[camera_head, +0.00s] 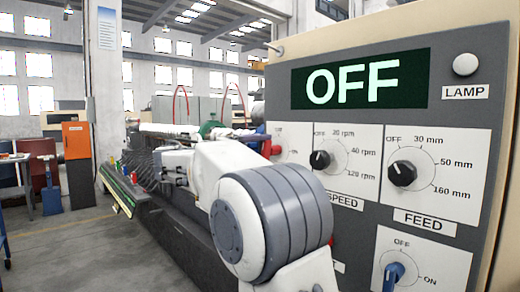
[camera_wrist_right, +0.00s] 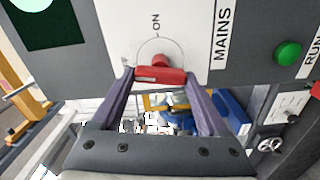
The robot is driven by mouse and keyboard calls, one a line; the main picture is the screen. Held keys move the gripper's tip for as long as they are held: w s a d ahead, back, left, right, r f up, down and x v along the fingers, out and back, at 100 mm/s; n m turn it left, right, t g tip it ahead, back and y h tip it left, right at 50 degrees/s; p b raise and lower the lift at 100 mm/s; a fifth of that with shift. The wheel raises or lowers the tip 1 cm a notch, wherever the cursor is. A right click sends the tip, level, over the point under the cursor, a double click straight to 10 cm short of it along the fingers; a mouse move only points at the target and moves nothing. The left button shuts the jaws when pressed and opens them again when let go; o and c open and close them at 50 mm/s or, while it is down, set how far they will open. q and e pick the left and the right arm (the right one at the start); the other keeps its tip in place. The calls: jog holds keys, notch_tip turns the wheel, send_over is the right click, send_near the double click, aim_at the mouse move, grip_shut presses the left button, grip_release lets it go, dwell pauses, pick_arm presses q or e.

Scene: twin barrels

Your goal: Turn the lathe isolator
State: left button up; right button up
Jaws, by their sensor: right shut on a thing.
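The lathe isolator is a red handle (camera_wrist_right: 158,76) on a white plate marked MAINS, seen in the right wrist view. Its bar lies across that picture, with the ON mark above it. My right gripper (camera_wrist_right: 160,78) is shut on the handle, one finger at each end of the bar. In the head view, the display (camera_head: 366,81) on the grey panel reads OFF. There my right arm hides most of the isolator's plate; a bit of red (camera_head: 275,150) shows at its edge. My left gripper is in neither view.
The panel also carries a speed dial (camera_head: 320,160), a feed dial (camera_head: 402,174), a blue switch (camera_head: 393,275) and a pale lamp (camera_head: 465,64). A green button (camera_wrist_right: 288,53) is right of the handle in the wrist view. An orange cabinet (camera_head: 76,140) stands far left.

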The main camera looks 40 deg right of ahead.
jog(key=shift+n+p, duration=0.35)
jog(key=shift+n, duration=0.65)
jog(key=shift+f, duration=0.1)
jog(key=o, duration=1.2)
jog(key=shift+o, duration=0.2)
jog(key=a, duration=1)
jog(key=shift+s+a+b, duration=0.3)
jog(key=shift+s+b, duration=0.1)
